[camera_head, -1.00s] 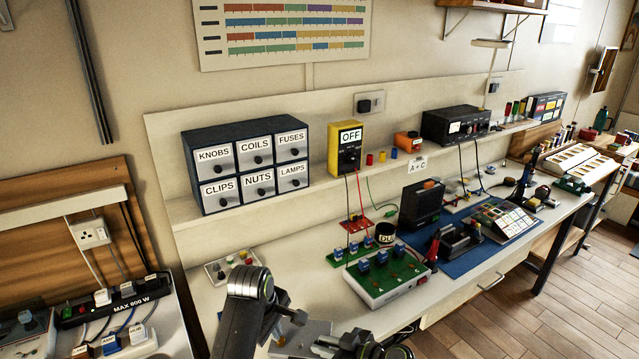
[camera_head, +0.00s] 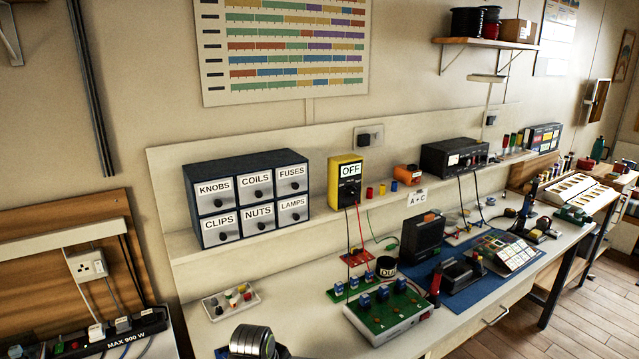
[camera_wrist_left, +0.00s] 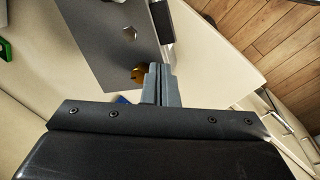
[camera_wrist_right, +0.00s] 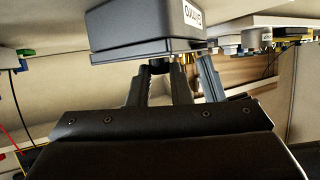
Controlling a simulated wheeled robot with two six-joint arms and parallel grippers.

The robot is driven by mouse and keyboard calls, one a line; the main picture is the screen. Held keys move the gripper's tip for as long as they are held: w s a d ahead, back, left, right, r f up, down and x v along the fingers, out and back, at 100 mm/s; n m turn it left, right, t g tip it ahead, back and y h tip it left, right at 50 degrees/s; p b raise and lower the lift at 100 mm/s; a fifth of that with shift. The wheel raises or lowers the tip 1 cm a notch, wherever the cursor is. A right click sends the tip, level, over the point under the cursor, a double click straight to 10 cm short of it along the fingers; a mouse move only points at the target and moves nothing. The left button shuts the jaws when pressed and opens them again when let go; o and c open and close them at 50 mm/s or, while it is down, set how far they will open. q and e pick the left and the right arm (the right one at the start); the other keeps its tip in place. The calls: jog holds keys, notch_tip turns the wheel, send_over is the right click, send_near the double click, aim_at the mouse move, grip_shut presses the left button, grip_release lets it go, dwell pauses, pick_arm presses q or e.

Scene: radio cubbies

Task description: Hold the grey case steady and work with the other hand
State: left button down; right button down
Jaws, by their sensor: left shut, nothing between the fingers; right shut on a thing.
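The grey case (camera_wrist_right: 150,30) fills the top of the right wrist view, dark grey with a white label. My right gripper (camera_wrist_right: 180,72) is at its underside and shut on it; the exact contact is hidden. A small brass part shows beside the fingers. In the left wrist view a flat grey panel (camera_wrist_left: 105,45) has a hole and a round brass piece (camera_wrist_left: 137,73); I cannot tell if it belongs to the case. My left gripper (camera_wrist_left: 158,72) is shut and empty, its tips close beside the brass piece.
A cabinet of labelled drawers (camera_head: 248,196) and a yellow meter reading OFF (camera_head: 345,182) stand on the bench shelf. A green-topped board (camera_head: 388,312) and a blue mat (camera_head: 490,280) lie on the bench. A tray with knobs (camera_head: 231,301) sits left. Bare bench lies between tray and board.

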pick_arm(q)
jog(key=shift+w, duration=0.65)
dwell(0.7)
jog(key=shift+w+a, duration=0.25)
jog(key=shift+a, duration=0.2)
dwell(0.4)
jog(key=shift+s+a, duration=0.25)
jog(key=shift+s, duration=0.1)
jog(key=shift+w+d+v, duration=0.1)
jog(key=shift+w+v, duration=0.1)
jog(key=shift+v, duration=0.8)
jog(key=shift+w+d+v, duration=0.15)
jog(key=shift+w+v, duration=0.05)
jog(key=shift+v, duration=0.75)
jog(key=shift+w+d+v, duration=0.1)
jog(key=shift+w+v, duration=0.1)
jog(key=shift+v, duration=0.8)
jog(key=shift+r, duration=0.2)
jog(key=shift+s+d+f, duration=0.1)
jog(key=shift+d+f, duration=0.15)
jog(key=shift+f, duration=0.75)
jog(key=shift+w+d+f, duration=0.1)
jog(key=shift+d+f, duration=0.15)
jog(key=shift+f, duration=0.8)
jog(key=shift+s+d+f, duration=0.1)
jog(key=shift+d+f, duration=0.15)
jog(key=shift+f, duration=0.75)
jog(key=shift+w, duration=0.65)
